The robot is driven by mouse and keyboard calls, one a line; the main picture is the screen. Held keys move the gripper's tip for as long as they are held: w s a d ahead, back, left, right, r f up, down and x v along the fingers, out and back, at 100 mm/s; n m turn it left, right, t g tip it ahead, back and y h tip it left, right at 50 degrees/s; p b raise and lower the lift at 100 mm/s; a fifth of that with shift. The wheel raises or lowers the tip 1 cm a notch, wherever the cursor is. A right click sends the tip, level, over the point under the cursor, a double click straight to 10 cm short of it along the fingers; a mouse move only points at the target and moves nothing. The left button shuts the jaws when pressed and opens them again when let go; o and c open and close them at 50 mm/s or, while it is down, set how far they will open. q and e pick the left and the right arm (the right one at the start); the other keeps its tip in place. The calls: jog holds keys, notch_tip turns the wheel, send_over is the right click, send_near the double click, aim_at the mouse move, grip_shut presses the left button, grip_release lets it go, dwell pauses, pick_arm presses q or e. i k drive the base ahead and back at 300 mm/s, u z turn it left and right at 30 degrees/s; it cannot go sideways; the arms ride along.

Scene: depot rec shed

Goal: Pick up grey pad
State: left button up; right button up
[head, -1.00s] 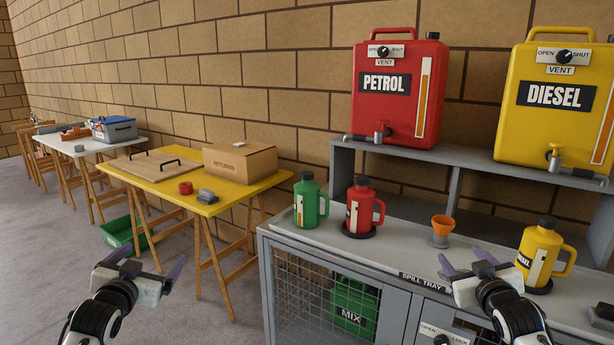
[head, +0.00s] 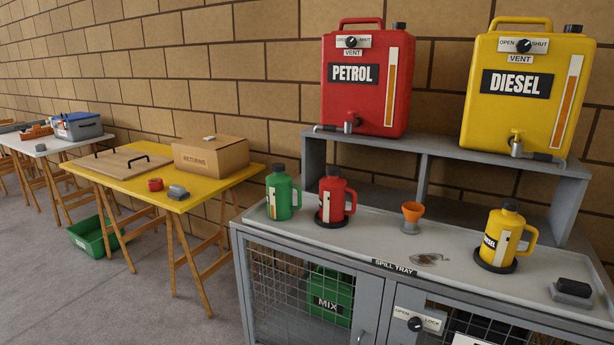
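A small grey pad-like block (head: 178,192) lies on the yellow table (head: 200,201), near its front right corner and beside a red round item (head: 155,184). Another grey block (head: 572,298) with a black piece (head: 574,287) on top sits at the right end of the grey cabinet top (head: 350,238). I cannot tell for sure which of the two is the grey pad. Neither of my grippers shows in the head view now.
A red petrol jug (head: 334,198), green jug (head: 281,192), orange funnel (head: 411,216) and yellow diesel jug (head: 503,238) stand on the cabinet top. A cardboard box (head: 210,155) and wooden board (head: 122,161) occupy the yellow table. Floor in front is clear.

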aim_at(569, 292)
jog(key=z, duration=1)
jog(key=k, duration=0.1)
jog(key=z, duration=0.6)
